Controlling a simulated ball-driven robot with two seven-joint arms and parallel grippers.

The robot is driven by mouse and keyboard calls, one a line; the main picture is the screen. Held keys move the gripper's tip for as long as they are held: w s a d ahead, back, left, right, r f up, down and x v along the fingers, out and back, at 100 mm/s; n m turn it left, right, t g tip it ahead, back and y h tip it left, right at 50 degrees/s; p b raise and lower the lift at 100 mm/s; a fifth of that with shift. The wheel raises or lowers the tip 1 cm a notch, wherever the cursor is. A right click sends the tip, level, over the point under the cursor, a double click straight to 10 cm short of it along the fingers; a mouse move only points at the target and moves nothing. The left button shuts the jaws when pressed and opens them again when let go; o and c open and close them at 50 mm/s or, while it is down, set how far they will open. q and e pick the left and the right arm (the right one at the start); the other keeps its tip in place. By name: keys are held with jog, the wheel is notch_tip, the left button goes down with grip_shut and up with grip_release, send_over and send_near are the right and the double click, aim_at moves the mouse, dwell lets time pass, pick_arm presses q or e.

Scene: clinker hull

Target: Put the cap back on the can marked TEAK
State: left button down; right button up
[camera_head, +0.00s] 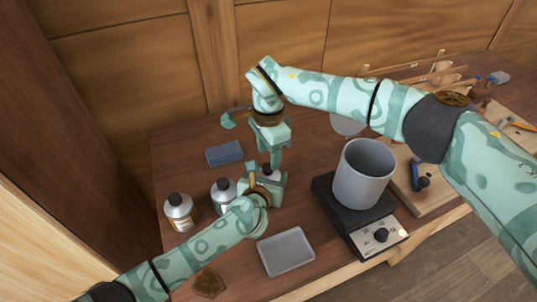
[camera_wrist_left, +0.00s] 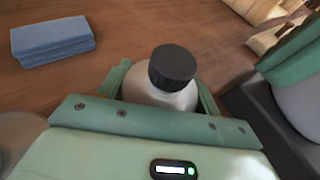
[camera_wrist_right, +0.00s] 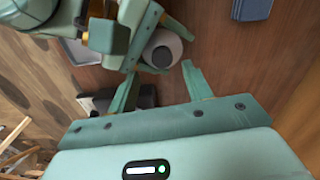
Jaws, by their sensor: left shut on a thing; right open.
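My left gripper (camera_head: 268,183) is shut around the body of a grey can with a black cap on its top, seen in the left wrist view (camera_wrist_left: 160,97). The black cap (camera_wrist_left: 172,66) seems to sit on the neck; I cannot tell how tightly. This can's label is hidden. My right gripper (camera_head: 275,160) is open and empty, just above and beyond the held can, which also shows in the right wrist view (camera_wrist_right: 163,48). Two more black-capped cans, a left one (camera_head: 180,212) and a middle one (camera_head: 223,191), stand to the left. I cannot read TEAK on any label.
A grey tray (camera_head: 286,252) lies at the front. A grey pot (camera_head: 363,174) stands on a black hot plate (camera_head: 352,224) to the right. A folded blue cloth (camera_head: 225,153) lies behind the cans. A brown patch (camera_head: 208,284) lies front left. Tools and wood crowd the far right.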

aim_at(268, 167)
jog(key=shift+c, duration=0.2)
jog(key=r+n, duration=0.1)
jog(key=r, duration=0.1)
jog(key=w+r+n, duration=0.1)
jog(key=n, duration=0.1)
jog(key=shift+w+d+r+t, duration=0.1)
jog(key=shift+r+t, duration=0.2)
jog(key=shift+r, duration=0.05)
jog(key=n, duration=0.3)
jog(key=s+n, duration=0.1)
jog(key=n, duration=0.1)
jog(key=shift+a+f, duration=0.1)
jog(key=shift+a, duration=0.15)
jog(key=shift+f, duration=0.1)
jog(key=shift+f, duration=3.9)
